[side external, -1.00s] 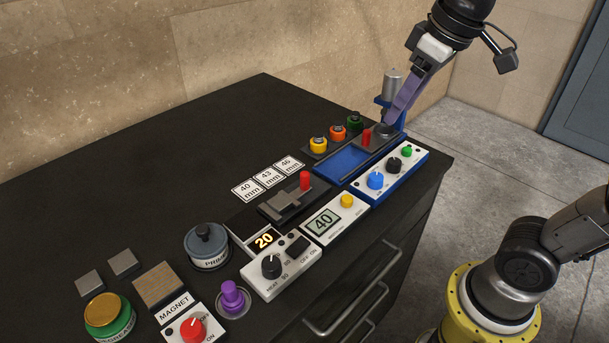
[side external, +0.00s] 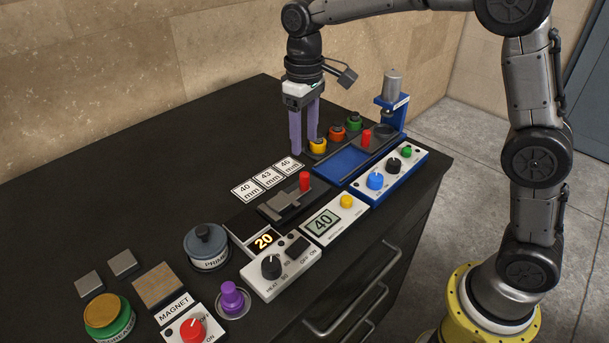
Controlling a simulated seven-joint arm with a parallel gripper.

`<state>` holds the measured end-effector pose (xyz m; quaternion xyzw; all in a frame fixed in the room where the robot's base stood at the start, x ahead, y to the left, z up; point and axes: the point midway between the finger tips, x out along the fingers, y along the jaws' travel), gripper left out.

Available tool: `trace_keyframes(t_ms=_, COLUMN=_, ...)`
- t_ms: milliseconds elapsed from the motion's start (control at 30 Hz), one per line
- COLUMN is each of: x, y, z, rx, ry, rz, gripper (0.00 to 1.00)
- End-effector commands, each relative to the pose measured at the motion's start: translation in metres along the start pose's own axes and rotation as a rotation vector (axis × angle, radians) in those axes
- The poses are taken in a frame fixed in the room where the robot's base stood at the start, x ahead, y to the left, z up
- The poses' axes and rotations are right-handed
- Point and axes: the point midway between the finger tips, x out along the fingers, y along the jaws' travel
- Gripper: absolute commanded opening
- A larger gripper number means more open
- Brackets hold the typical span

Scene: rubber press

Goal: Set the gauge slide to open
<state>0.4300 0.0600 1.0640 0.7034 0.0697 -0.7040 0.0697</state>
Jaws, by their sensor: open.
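The likely gauge slide (side external: 285,203) is a dark grey block with a red upright knob (side external: 305,181) at its far right end, behind the white unit with the 40 display (side external: 322,222). Its small print cannot be read. My gripper (side external: 304,150) points down with its two purple fingers a little apart and empty. In the picture its fingertips are above and behind the red knob, near the mm cards and left of the yellow-topped jar. They are apart from the knob.
Mm cards (side external: 268,179) lie behind the slide. Several small jars (side external: 337,133) stand right of my gripper. A blue press unit (side external: 345,160) with another red knob (side external: 366,138) is at the right. The heater panel (side external: 283,267) is in front. The table's back left (side external: 150,190) is clear.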

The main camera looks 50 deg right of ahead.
Motion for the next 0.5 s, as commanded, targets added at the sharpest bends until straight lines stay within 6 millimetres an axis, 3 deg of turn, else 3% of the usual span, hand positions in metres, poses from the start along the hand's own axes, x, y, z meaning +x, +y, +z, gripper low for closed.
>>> trace_keyframes(t_ms=300, x=0.064, y=0.0, z=0.001, rx=0.001, ry=-0.005, rz=0.0, gripper=0.57)
trace_keyframes(t_ms=500, x=0.093, y=0.0, z=0.0, rx=0.001, ry=-0.002, rz=0.0, gripper=0.57)
